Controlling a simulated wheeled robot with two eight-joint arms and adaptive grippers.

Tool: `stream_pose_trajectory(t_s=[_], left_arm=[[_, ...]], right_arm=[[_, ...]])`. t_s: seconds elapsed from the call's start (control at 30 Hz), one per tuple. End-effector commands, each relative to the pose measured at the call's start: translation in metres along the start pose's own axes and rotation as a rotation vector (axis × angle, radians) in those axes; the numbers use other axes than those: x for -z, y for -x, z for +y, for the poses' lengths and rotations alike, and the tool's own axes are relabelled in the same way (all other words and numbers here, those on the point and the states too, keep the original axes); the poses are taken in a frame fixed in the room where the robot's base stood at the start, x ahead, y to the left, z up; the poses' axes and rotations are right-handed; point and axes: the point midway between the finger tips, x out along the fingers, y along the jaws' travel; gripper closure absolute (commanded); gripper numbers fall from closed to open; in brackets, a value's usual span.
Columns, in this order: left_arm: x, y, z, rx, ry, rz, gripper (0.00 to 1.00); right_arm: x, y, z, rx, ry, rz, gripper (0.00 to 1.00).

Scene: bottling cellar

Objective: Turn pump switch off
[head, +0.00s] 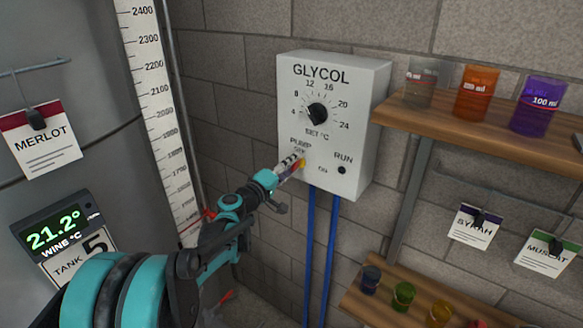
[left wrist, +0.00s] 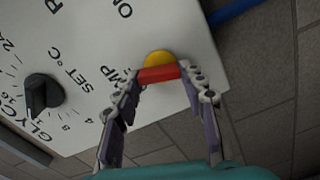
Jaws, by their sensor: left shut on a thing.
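The white GLYCOL control box (head: 345,80) is fixed to the block wall. The pump switch (head: 302,163) is at its lower left, a red handle on a yellow round base, mostly hidden by my left gripper (head: 291,167) in the head view. The left wrist view shows the switch's red handle (left wrist: 159,74) between the two fingertips of my left gripper (left wrist: 162,76), which is shut on it. The yellow base shows just behind the handle. The RUN lamp (head: 341,170) looks dark. My right gripper is not in view.
A black SET °C dial (head: 317,113) sits above the switch. Blue hoses (head: 320,250) hang below the box. A wooden shelf (head: 480,125) with coloured beakers is to the right, a lower shelf (head: 385,305) below it. A steel tank (head: 60,100) stands left.

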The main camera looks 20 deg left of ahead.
Motion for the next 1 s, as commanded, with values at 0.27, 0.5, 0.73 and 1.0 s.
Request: stream_pose_trajectory(t_s=[0.27,0.5,0.73,1.0], left_arm=[[0.0009,0.0001,-0.0013,0.0,0.194,0.001,0.88],[0.001,0.0001,-0.0016,0.0,0.29,0.001,0.88],[0.001,0.0001,-0.0017,0.0,0.324,0.001,0.88],[0.0009,0.0001,-0.0017,0.0,0.327,0.001,0.88]], right_arm=[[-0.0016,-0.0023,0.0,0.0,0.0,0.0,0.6],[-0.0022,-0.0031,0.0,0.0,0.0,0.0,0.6],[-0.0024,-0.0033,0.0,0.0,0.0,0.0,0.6],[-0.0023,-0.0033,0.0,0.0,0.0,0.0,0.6]])
